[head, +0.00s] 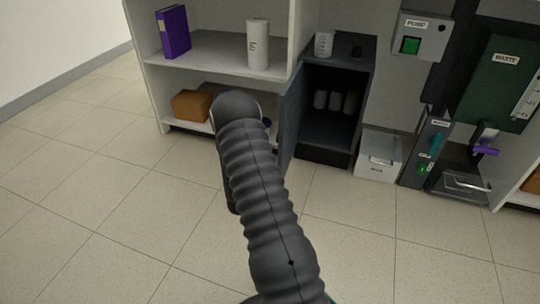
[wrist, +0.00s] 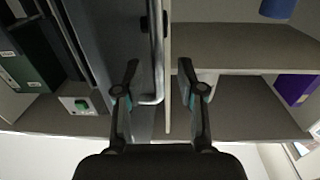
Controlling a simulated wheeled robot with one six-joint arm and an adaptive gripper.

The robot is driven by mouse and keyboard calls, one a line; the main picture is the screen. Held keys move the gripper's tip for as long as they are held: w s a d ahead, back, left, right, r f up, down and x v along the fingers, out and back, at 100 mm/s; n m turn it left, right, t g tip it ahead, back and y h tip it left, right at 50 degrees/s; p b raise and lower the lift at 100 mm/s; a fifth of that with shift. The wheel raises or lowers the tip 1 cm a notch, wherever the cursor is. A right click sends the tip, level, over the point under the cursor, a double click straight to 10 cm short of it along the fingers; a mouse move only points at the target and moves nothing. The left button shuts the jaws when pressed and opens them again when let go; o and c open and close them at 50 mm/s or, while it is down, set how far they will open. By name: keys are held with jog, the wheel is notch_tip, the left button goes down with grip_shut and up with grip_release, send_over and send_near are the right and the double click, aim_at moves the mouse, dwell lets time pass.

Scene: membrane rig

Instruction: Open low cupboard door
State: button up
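The low cupboard (head: 327,112) is a dark grey box at the right end of the white shelf unit. Its door (head: 291,116) stands open, swung out on the left side, and the inside shows. In the wrist view the door (wrist: 105,30) is a dark panel with a silver bar handle (wrist: 157,45). My gripper (wrist: 158,66) is open, its two fingers apart, with the handle showing between them in the picture. I cannot tell whether either finger touches it. In the head view my arm hides the gripper.
Three small bottles (head: 336,101) stand inside the cupboard. The white shelf (head: 205,52) left of it holds a purple binder (head: 173,32), a white canister (head: 258,44) and a brown box (head: 191,106). A white box (head: 378,157) sits right of the cupboard. The tiled floor (head: 100,200) is clear.

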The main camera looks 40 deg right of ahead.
jog(key=v, duration=0.9)
